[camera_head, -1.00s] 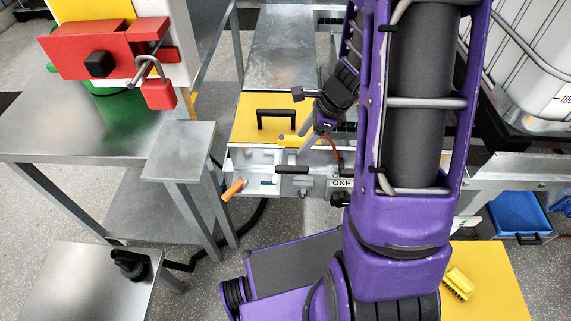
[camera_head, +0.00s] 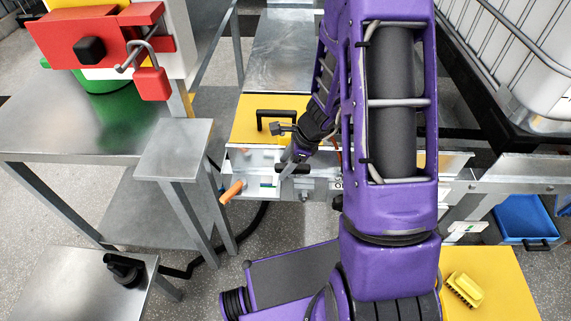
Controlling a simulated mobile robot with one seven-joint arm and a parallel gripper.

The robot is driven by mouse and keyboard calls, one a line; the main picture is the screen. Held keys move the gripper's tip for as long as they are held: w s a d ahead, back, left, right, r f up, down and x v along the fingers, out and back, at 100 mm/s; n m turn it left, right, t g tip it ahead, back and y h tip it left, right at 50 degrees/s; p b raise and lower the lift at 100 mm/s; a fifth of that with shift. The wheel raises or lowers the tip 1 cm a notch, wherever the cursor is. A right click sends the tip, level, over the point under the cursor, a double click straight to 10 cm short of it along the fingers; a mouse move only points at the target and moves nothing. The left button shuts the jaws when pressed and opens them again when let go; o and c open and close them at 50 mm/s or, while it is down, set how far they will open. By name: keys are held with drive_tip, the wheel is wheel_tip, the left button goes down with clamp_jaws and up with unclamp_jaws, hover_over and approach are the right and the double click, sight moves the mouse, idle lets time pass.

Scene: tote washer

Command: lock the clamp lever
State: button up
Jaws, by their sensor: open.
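The washer's front panel (camera_head: 252,164) is below a yellow lid (camera_head: 247,118) with a black bar handle (camera_head: 277,116). A lever with an orange grip (camera_head: 231,192) sticks out of the panel's lower left, tilted. A black horizontal handle (camera_head: 298,168) is farther right on the front. I cannot tell for certain which of these is the clamp lever. My gripper (camera_head: 285,172) is open and points down and left, close to the black handle and right of the orange grip. Whether its fingers touch the black handle is too small to tell. My arm hides the panel's right part.
A small steel stand (camera_head: 174,148) is left of the washer.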

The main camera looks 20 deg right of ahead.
clamp_jaws()
